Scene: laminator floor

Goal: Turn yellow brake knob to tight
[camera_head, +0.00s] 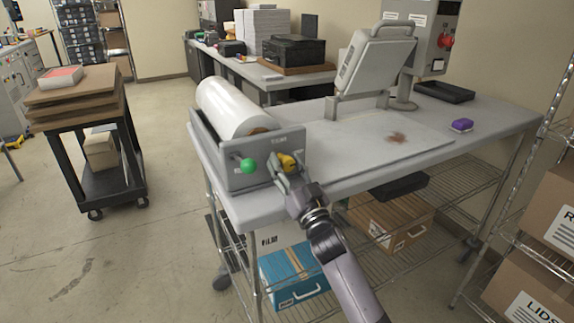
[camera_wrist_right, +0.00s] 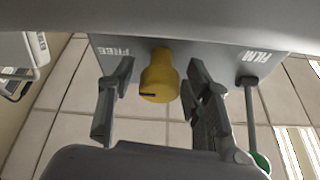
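The yellow brake knob (camera_head: 287,160) sits on the end plate of the grey film roll holder (camera_head: 233,174), at the table's front left corner. My right gripper (camera_head: 286,172) reaches it from the front. In the right wrist view the yellow knob (camera_wrist_right: 158,78) stands between the two fingers of my right gripper (camera_wrist_right: 160,72). The fingers are open, with a gap on each side of the knob. A dark pointer line marks the knob's face. The plate reads FREE and FILM, upside down in this view; no TIGHT label is readable. My left gripper is not in view.
A green ball handle (camera_head: 249,166) sticks out beside the knob; it also shows in the wrist view (camera_wrist_right: 262,162). A white film roll (camera_head: 232,107) lies in the holder.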

